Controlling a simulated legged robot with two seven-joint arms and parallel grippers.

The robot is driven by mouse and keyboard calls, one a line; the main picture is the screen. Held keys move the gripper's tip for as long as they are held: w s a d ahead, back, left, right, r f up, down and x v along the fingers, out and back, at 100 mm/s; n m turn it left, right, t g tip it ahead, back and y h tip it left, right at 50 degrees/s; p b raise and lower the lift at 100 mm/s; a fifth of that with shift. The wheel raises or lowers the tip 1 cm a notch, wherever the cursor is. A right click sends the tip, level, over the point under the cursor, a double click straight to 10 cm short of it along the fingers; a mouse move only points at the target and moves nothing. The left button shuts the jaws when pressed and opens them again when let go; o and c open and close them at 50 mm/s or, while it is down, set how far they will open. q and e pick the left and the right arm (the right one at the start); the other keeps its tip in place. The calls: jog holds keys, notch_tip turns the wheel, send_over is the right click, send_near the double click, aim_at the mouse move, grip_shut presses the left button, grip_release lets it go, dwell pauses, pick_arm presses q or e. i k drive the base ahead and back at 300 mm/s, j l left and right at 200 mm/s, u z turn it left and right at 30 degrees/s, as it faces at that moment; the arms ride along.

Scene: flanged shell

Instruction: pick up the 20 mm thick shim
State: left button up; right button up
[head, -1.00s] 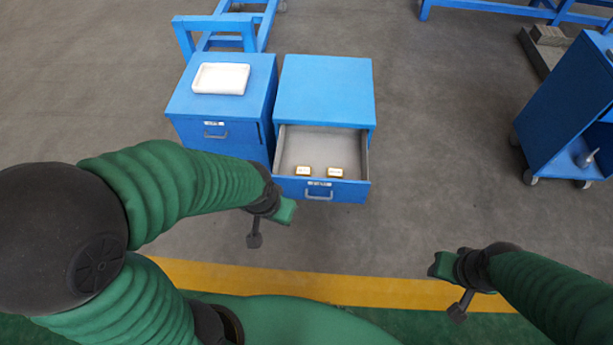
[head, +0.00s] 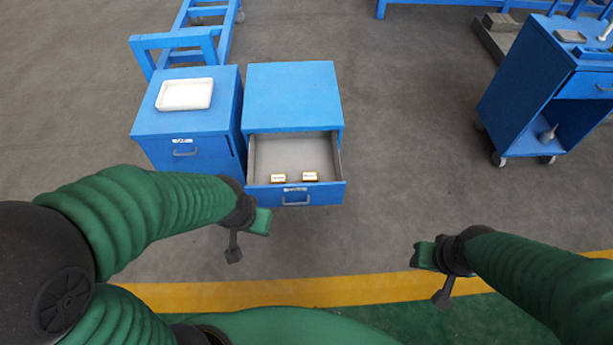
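Two small blocks with gold sides and pale labelled tops lie in the open drawer (head: 300,151), near its front panel. They are the left block (head: 278,178) and the right block (head: 310,176). The labels are too small to read, so I cannot tell which one is the 20 mm shim. My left gripper (head: 248,236) is in front of the drawer and to its left, apart from the blocks. My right gripper (head: 428,272) is well to the right, above the yellow floor line. Both look empty.
A closed blue cabinet (head: 180,119) with a white tray (head: 170,107) on top stands left of the open-drawer cabinet (head: 292,90). A blue cart (head: 530,85) is at the right. Grey floor (head: 410,150) between them is clear. A blue frame (head: 205,45) stands behind.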

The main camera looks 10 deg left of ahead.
aim_at(312, 176)
jog(key=u, duration=0.2)
jog(key=i+l+u, duration=0.45)
jog(key=l+u, duration=0.25)
jog(key=i+l+u, duration=0.25)
jog(key=l, duration=0.2)
jog(key=i+l, duration=0.1)
jog(key=l, duration=0.4)
jog(key=i+l, duration=0.1)
jog(key=l, duration=0.4)
jog(key=i+l+u, duration=0.1)
jog(key=l, duration=0.4)
jog(key=i+l, duration=0.15)
jog(key=l, duration=0.35)
